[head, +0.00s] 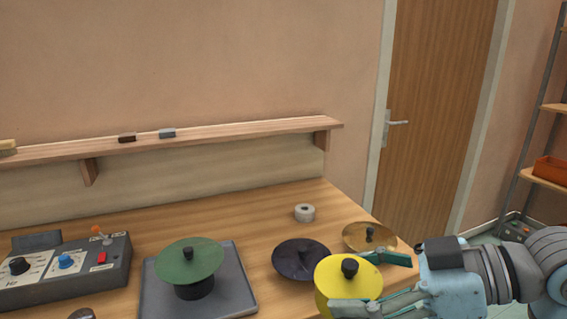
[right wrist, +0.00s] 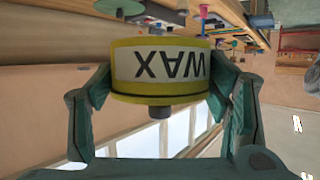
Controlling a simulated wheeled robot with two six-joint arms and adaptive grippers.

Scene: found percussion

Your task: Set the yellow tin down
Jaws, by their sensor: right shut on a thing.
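The yellow tin (head: 349,282) has a black knob on its lid and is at the right front of the bench in the head view. My right gripper (head: 374,282) comes in from the right with its fingers on either side of the tin, shut on it. In the right wrist view the tin (right wrist: 158,71) shows upside down, with a white label reading WAX, between the fingers of my right gripper (right wrist: 162,95). The tin's base is out of the head view, so I cannot tell there whether it touches the bench. My left gripper is not in view.
A dark dish (head: 300,258) and a brass lid (head: 369,237) lie just behind the tin. A green disc (head: 189,261) stands on a grey tray (head: 240,284).

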